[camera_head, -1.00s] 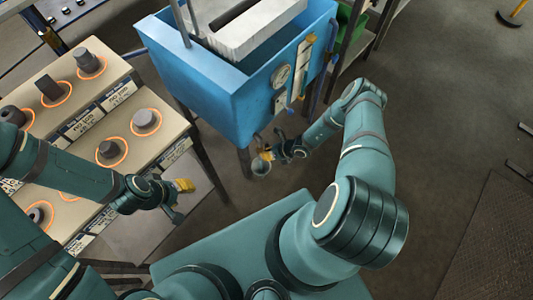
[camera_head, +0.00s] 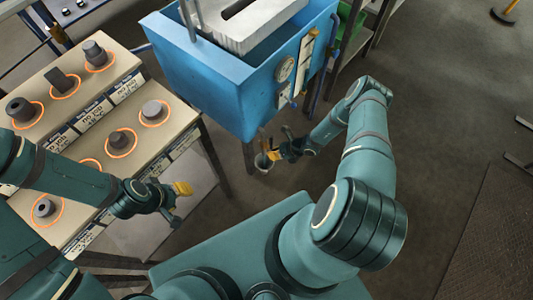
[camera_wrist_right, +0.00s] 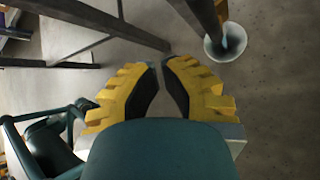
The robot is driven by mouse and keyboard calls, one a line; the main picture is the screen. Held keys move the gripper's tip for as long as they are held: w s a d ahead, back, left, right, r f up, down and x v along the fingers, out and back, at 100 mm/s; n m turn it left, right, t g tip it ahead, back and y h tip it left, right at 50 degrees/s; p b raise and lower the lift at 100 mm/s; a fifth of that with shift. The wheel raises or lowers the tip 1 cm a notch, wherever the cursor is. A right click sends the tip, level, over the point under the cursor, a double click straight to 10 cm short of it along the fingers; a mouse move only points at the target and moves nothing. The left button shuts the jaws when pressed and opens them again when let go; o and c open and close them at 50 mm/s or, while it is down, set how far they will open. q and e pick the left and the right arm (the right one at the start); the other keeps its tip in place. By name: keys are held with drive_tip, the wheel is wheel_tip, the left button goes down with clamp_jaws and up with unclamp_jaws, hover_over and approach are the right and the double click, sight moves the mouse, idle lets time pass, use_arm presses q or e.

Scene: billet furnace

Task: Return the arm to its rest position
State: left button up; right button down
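My right arm reaches out from the bottom right in the head view. My right gripper (camera_head: 266,157) hangs low in front of the blue tank (camera_head: 205,92), clear of its wall. In the right wrist view its yellow fingers (camera_wrist_right: 163,66) have their tips almost together, with only a narrow gap and nothing between them. My left arm comes in from the left, over the near edge of the stepped stand. My left gripper (camera_head: 182,189) shows small yellow fingers there; whether they are open or shut is too small to tell.
The stepped stand (camera_head: 178,131) holds several grey billets on orange rings. A white block (camera_head: 245,25) sits in the blue tank. In the right wrist view a post's round foot (camera_wrist_right: 226,43) stands on the floor near the fingers. Floor at right is largely clear.

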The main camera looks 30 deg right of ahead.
drive_tip(key=s+d, duration=0.2)
drive_tip(key=d, duration=0.4)
drive_tip(key=shift+d+f, duration=0.15)
drive_tip(key=shift+d, duration=0.2)
drive_tip(key=s+a+r+n+g+h, duration=0.1)
drive_tip(key=s+a+r+n, duration=0.3)
drive_tip(key=a+r+n, duration=0.8)
drive_tip(key=s+a+r+n+g+h, duration=0.2)
drive_tip(key=s+a+r+n+g, duration=0.1)
drive_tip(key=a+r+n, duration=0.8)
wheel_tip(320, 180, up, 4)
drive_tip(key=s+n, duration=0.1)
drive_tip(key=n, duration=0.7)
drive_tip(key=shift+s+a+n, duration=0.2)
drive_tip(key=shift+a+n, duration=0.1)
drive_tip(key=shift+a, duration=0.05)
idle(1.5)
